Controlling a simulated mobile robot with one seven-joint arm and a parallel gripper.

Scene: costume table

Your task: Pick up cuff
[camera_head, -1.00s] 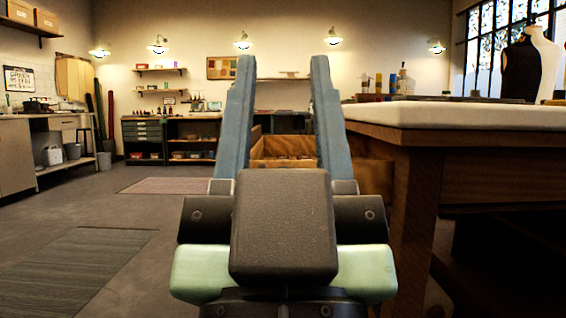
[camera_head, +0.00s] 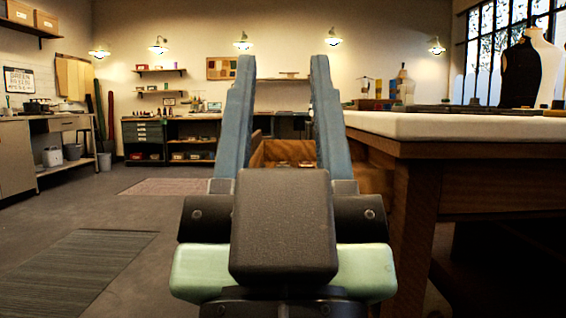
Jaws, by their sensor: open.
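My gripper (camera_head: 282,62) is in the middle of the camera view, its two long blue fingers wide apart and pointing away from me. It is open, with nothing between the fingers. I cannot make out a cuff in this view. The table (camera_head: 470,124) with a pale top is on the right, and small items on it are too small to tell apart. The gripper is to the left of the table, with its fingers reaching above the tabletop's height in the picture.
A wooden open box or drawer (camera_head: 262,153) shows behind the fingers. A dress form (camera_head: 533,70) stands at the right by the window. Shelves and a green drawer cabinet (camera_head: 144,139) line the back wall.

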